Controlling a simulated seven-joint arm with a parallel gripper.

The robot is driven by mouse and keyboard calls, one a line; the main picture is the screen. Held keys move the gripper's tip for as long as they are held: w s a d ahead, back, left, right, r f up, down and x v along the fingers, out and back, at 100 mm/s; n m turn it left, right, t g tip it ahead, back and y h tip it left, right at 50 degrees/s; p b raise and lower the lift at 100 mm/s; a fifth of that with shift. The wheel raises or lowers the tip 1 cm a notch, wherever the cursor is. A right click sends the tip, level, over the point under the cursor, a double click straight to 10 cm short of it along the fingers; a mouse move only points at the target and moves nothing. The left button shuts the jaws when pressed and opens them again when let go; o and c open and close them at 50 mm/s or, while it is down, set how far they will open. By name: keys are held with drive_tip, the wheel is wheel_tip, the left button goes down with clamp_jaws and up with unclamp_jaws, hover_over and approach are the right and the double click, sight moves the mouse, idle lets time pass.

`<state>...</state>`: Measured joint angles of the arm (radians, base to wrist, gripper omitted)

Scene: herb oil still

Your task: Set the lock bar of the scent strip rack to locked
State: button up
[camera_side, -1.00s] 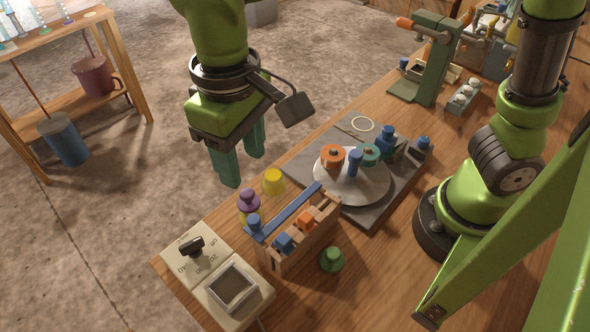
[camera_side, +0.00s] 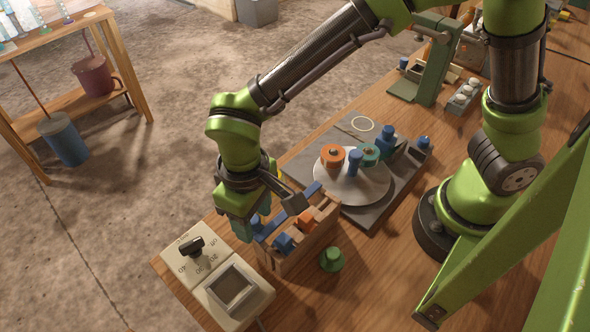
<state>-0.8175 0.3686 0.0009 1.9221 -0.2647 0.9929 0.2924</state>
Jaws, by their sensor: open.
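The scent strip rack (camera_side: 297,250) is a wooden box near the bench's front edge, holding blue and orange pieces. Its lock bar (camera_side: 271,229) is a long blue bar along the rack's upper left side. A blue knob (camera_side: 256,223) shows at its near end. My gripper (camera_side: 247,227) is open, pointing down at the rack's left side close to that near end. One teal finger shows; the other is mostly hidden.
A control box with a black knob (camera_side: 191,246) and a square frame (camera_side: 233,288) stands in front. A green knob-topped piece (camera_side: 332,259) stands right of the rack. A turntable (camera_side: 352,187) with coloured pieces is behind. The yellow piece is nearly hidden.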

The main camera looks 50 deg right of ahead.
clamp_jaws()
drive_tip(key=shift+s, duration=1.1)
unclamp_jaws()
wheel_tip(320, 180, up, 17)
drive_tip(key=shift+w, duration=0.15)
